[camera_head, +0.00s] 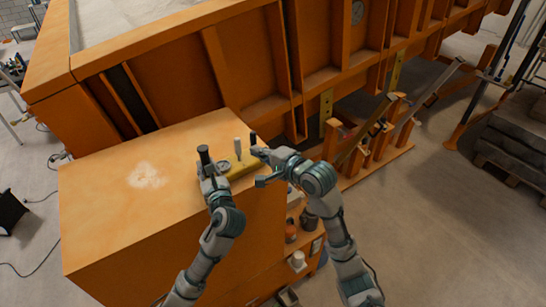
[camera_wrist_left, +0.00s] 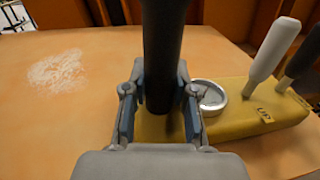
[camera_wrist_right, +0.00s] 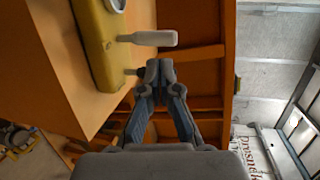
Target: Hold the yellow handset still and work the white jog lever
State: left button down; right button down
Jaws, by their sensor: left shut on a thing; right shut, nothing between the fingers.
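The yellow handset (camera_head: 246,168) lies on the orange cabinet top near its right edge; it also shows in the left wrist view (camera_wrist_left: 262,108) and the right wrist view (camera_wrist_right: 98,48). The white jog lever (camera_head: 238,147) stands up from it, pale and free of both grippers (camera_wrist_left: 273,48) (camera_wrist_right: 152,38). A black lever (camera_wrist_left: 304,58) stands beside it. My left gripper (camera_wrist_left: 160,108) is shut around the black upright grip (camera_wrist_left: 163,45) at the handset's left end. My right gripper (camera_wrist_right: 160,70) is shut and empty beside the levers; I cannot tell whether it touches the black one.
A round dial (camera_wrist_left: 208,95) sits on the handset between grip and levers. The orange cabinet top (camera_head: 110,215) is clear to the left, with a pale dusty patch (camera_head: 147,175). The large orange sandbed frame (camera_head: 180,80) rises behind. Shelves with jars (camera_head: 291,233) are below right.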

jog(key=v, duration=0.7)
jog(key=shift+r, duration=0.3)
jog(key=shift+d, duration=0.1)
pick_arm(q)
jog(key=c, duration=0.8)
grip_release()
jog(key=shift+c, duration=0.2)
jog(key=shift+s, duration=0.1)
jog(key=v, duration=1.2)
